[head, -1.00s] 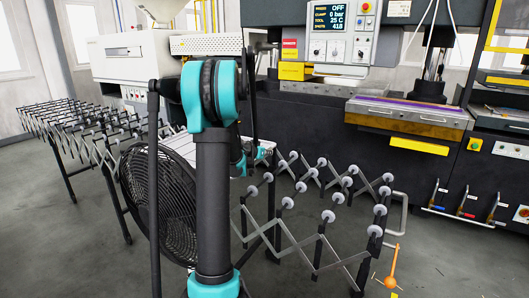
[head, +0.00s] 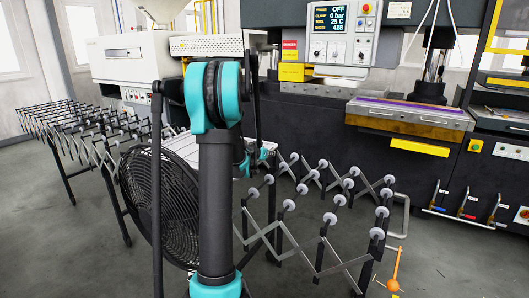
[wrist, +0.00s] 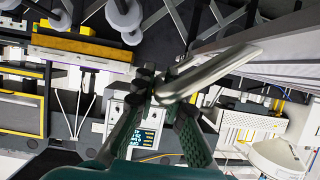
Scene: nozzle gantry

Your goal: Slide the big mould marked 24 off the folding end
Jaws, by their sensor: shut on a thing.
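A pale grey flat-topped block (head: 180,150), perhaps the mould, lies on the roller conveyor and is mostly hidden behind my arm in the head view. No number 24 is readable. In the wrist view my gripper (wrist: 152,92) is shut on a pale metal bar handle (wrist: 215,72), which slants up to the right. Large grey ribbed faces (wrist: 262,38) fill the upper right there; I cannot tell whether the handle joins them. The folding end (head: 318,225) of the conveyor has crossed grey struts and bare rollers.
A black fan (head: 150,205) stands close at the left of my arm. An orange lever (head: 395,268) is at the folding end's near right. The press bed (head: 410,118) stands behind, its display (head: 331,18) above. Open floor lies at the front right.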

